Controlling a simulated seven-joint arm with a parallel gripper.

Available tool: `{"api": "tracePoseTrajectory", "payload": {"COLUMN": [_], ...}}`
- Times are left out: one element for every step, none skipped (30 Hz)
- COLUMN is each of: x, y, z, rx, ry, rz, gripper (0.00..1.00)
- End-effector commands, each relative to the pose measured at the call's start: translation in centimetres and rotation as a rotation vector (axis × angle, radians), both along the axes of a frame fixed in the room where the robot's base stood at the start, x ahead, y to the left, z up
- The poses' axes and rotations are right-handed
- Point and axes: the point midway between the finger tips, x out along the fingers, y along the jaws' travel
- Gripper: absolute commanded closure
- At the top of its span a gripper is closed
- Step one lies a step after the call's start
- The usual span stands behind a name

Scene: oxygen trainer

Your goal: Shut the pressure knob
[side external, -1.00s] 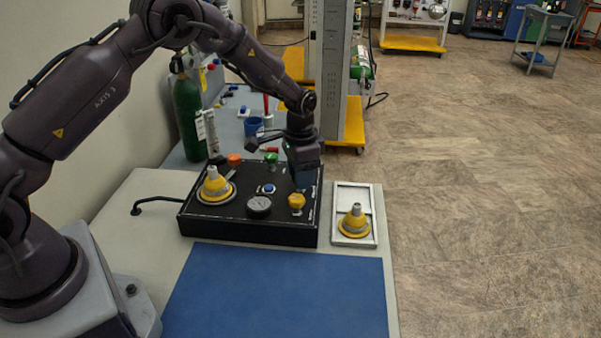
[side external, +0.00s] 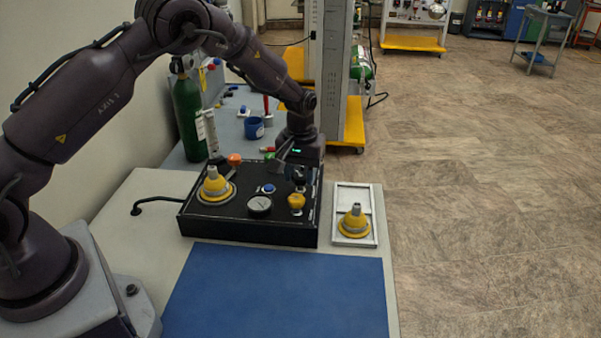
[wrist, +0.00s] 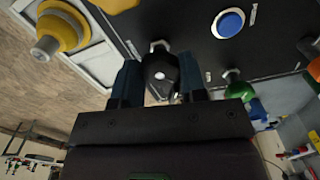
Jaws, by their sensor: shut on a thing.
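My gripper (wrist: 158,80) is shut on a black knob (wrist: 160,68) with a white dot on its top, one finger on each side. The knob stands on the black control panel (wrist: 270,45). I take it for the pressure knob, but no label on it is readable. In the side external view, my gripper (side external: 298,171) is over the back right part of the panel (side external: 240,232). The fingers and knob are dark there and hard to tell apart.
The panel also carries a yellow knob (side external: 296,202), a blue button (side external: 268,189), a gauge (side external: 259,205), green (side external: 269,156) and orange (side external: 234,159) knobs, and a yellow cone (side external: 213,186). A second cone (side external: 354,222) sits in a white tray (side external: 372,238). The blue mat (side external: 275,295) is clear.

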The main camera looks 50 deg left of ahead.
Motion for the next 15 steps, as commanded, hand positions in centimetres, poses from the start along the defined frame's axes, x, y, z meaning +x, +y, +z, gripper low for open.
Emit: {"api": "tracePoseTrajectory", "payload": {"x": [-0.01, -0.01, 0.0, 0.0, -0.01, -0.01, -0.01, -0.01, -0.01, -0.01, -0.01, -0.01, -0.01, 0.0, 0.0], "y": [0.0, -0.02, -0.05, -0.06, -0.06, -0.03, -0.02, -0.02, -0.03, -0.03, -0.03, -0.03, -0.04, -0.05, -0.06], "z": [0.15, 0.15, 0.15, 0.15, 0.16, 0.16, 0.16, 0.16, 0.16, 0.16, 0.17, 0.17, 0.17, 0.18, 0.18], "rx": [0.0, 0.0, -0.001, -0.001, 0.0, 0.0, 0.0, 0.0, -0.001, -0.001, 0.0, 0.0, 0.0, 0.0, 0.0], "ry": [0.001, 0.001, 0.001, 0.001, 0.001, 0.001, 0.001, 0.001, 0.002, 0.002, 0.002, 0.001, 0.001, 0.002, 0.002], "rz": [0.043, 0.072, 0.11, 0.138, 0.166, 0.204, 0.233, 0.261, 0.3, 0.328, 0.356, 0.394, 0.423, 0.452, 0.489], "gripper": [0.85, 0.85, 0.85, 0.85, 0.85, 0.85, 0.85, 0.85, 0.85, 0.85, 0.85, 0.85, 0.85, 0.85, 0.85]}}
